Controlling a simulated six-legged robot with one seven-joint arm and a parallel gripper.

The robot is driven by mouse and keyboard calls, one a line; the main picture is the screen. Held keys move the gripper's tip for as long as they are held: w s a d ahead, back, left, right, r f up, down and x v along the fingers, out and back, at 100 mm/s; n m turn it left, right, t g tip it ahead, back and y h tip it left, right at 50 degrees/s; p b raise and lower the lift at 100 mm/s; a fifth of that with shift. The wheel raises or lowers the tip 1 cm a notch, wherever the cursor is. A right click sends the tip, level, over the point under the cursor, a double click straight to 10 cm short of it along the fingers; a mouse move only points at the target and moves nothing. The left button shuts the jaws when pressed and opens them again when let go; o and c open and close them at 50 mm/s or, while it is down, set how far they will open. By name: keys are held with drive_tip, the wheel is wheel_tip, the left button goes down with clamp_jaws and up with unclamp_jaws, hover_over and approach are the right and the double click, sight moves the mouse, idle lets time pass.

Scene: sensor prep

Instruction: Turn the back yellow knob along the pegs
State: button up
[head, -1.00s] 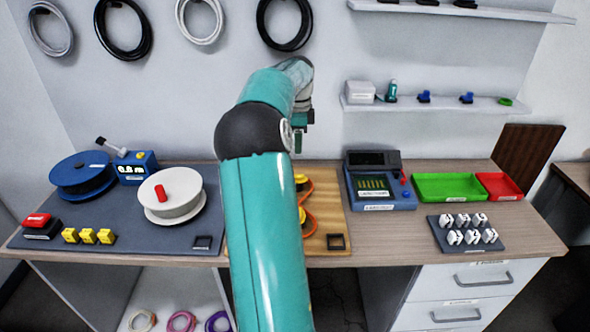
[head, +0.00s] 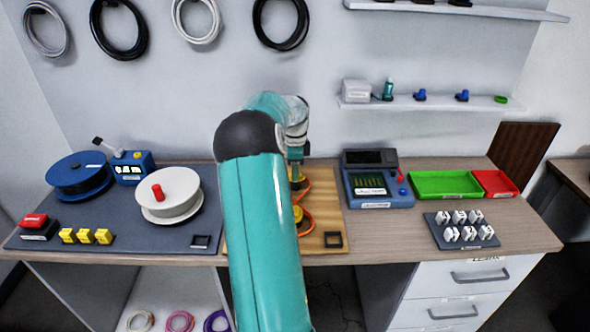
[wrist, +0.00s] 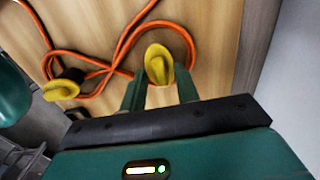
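The back yellow knob (head: 300,183) stands on a wooden board (head: 325,226), partly hidden under my gripper in the head view. In the wrist view this yellow knob (wrist: 159,64) shows just ahead of and between the two fingertips of my gripper (wrist: 161,84). The fingers are apart, and I cannot tell whether they touch the knob. A second yellow knob (wrist: 62,88) stands to the left there, and it also shows nearer the front in the head view (head: 298,214). An orange cable (wrist: 93,83) winds around the knobs.
A blue device (head: 378,188) stands right of the board, with a green tray (head: 447,196) and a red tray beyond. A white spool (head: 170,205) stands to the left on a dark mat. A grey surface (wrist: 283,70) lies beyond the board's edge in the wrist view.

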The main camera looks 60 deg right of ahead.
clamp_jaws()
drive_tip(key=shift+n, duration=0.3)
drive_tip(key=n, duration=1.2)
drive_tip(key=shift+n, duration=0.3)
drive_tip(key=n, duration=0.4)
drive_tip(key=shift+n, duration=0.4)
